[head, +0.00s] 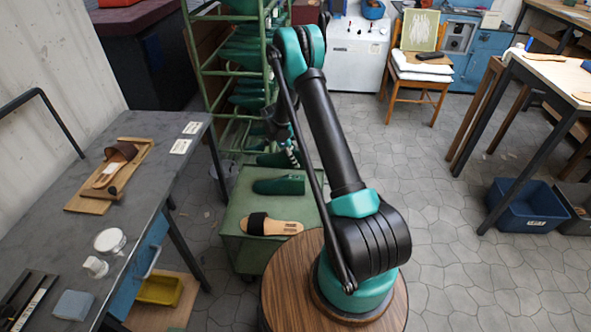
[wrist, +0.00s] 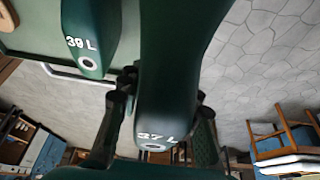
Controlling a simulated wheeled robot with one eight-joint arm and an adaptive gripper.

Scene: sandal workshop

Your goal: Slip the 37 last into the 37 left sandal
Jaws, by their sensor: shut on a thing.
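My gripper (wrist: 163,88) is shut on the green 37 last (wrist: 168,60), marked "37 L", with a finger on each side of it. In the head view the gripper is mostly hidden behind my arm, near the back of the green cart. A sandal with a black strap (head: 257,224) lies on the cart top. Another sandal with a brown strap (head: 118,157) is on a wooden board on the left bench. I cannot read a size on either sandal.
The green cart (head: 231,227) stands before a green rack (head: 205,70) of lasts. The grey bench (head: 60,225) holds a white jar (head: 110,240).

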